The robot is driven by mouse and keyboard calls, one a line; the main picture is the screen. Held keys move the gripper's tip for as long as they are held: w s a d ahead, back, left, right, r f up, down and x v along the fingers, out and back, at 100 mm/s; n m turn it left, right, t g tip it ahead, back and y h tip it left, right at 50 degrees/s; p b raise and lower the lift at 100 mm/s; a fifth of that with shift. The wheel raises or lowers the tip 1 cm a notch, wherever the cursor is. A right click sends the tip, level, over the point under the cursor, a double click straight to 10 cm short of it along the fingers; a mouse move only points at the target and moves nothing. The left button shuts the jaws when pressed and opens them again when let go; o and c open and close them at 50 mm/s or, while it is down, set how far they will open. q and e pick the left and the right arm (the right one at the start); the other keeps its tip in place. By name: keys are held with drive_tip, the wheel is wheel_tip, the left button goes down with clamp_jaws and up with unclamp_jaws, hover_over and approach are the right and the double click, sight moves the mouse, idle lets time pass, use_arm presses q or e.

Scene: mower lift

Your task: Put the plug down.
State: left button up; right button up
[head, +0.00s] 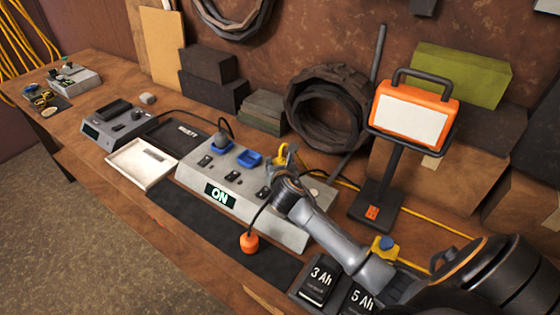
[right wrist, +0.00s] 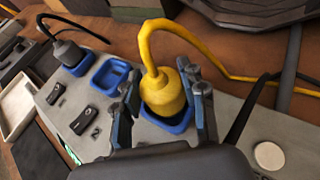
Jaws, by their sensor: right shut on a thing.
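The yellow plug (head: 282,158) with its yellow cord is at the right-hand blue socket of the grey power strip (head: 215,180). In the right wrist view the plug (right wrist: 163,93) stands upright, its base within the outline of the blue socket (right wrist: 178,125). I cannot tell whether it is fully seated. My right gripper (right wrist: 164,100) has its fingers on both sides of the plug and is shut on it. In the head view my right gripper (head: 284,172) partly hides the plug and socket. My left gripper is not in view.
A grey plug (head: 222,140) sits in the left socket; the middle blue socket (head: 249,158) is empty. The strip's display reads ON. An orange work lamp (head: 410,115) stands right. A dark mat (head: 200,220) has free room.

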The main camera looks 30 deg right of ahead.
drive_tip(key=shift+f, duration=0.2)
drive_tip(key=o, duration=1.2)
drive_tip(key=shift+r, duration=0.3)
drive_tip(key=v, duration=1.2)
drive_tip(key=shift+f+b, duration=0.1)
drive_tip(key=shift+b, duration=0.2)
